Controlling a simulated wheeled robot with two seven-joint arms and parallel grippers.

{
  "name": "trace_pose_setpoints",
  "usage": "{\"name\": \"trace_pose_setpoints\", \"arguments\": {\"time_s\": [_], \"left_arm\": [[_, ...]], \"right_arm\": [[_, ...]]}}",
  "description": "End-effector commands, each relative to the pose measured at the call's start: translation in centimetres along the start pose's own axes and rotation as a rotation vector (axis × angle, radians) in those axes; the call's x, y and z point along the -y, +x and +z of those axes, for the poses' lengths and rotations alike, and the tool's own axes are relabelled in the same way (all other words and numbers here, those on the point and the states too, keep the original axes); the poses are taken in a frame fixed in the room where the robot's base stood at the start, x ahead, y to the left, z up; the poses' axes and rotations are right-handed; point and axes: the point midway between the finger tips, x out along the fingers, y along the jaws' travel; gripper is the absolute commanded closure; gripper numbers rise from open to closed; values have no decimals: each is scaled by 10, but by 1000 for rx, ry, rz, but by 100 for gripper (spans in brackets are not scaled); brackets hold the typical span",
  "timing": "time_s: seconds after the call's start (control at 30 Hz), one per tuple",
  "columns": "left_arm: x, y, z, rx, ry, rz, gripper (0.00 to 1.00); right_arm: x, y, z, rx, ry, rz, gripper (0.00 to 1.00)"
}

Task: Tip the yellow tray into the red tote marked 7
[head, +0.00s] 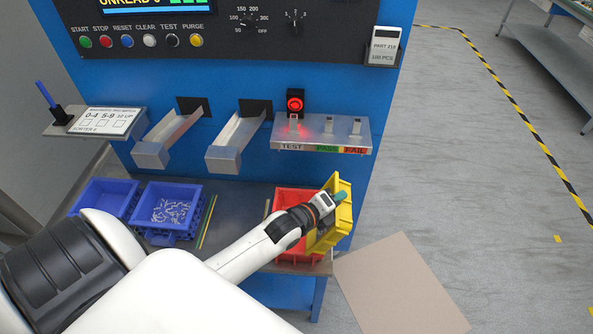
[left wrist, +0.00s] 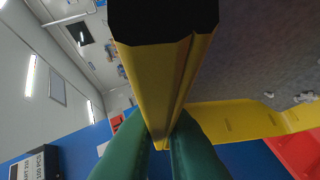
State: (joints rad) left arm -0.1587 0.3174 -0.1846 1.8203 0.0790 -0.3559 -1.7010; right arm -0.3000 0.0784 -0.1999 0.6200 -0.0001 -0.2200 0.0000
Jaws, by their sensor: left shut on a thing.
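The yellow tray (head: 345,214) is steeply tilted, over the right side of the red tote (head: 294,194) on the low bench. My left gripper (head: 338,197) is shut on the tray's wall. In the left wrist view the green fingertips (left wrist: 165,140) pinch the yellow wall (left wrist: 150,85), and a piece of red (left wrist: 302,150) shows at the lower right. My arm hides part of the tote and tray. I cannot read a 7 on the tote. My right gripper is not in view.
Two blue bins stand left on the bench; the right one (head: 168,210) holds small metal parts. Two metal chutes (head: 238,137) and a TEST/PASS/FAIL shelf (head: 320,135) jut out above the bench. A brown mat (head: 400,285) lies on the floor at right.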

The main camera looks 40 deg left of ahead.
Motion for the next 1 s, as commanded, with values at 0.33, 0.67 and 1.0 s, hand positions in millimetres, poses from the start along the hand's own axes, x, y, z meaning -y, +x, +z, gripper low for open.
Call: {"name": "trace_pose_setpoints", "arguments": {"time_s": [0.33, 0.67, 1.0], "left_arm": [[0, -6, -6, -1, -33, 37, 100], [3, -13, -13, -1, -64, 68, 100], [6, -22, -21, 0, -96, 101, 100]], "right_arm": [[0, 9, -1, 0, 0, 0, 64], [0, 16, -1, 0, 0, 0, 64], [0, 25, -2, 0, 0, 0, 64]]}}
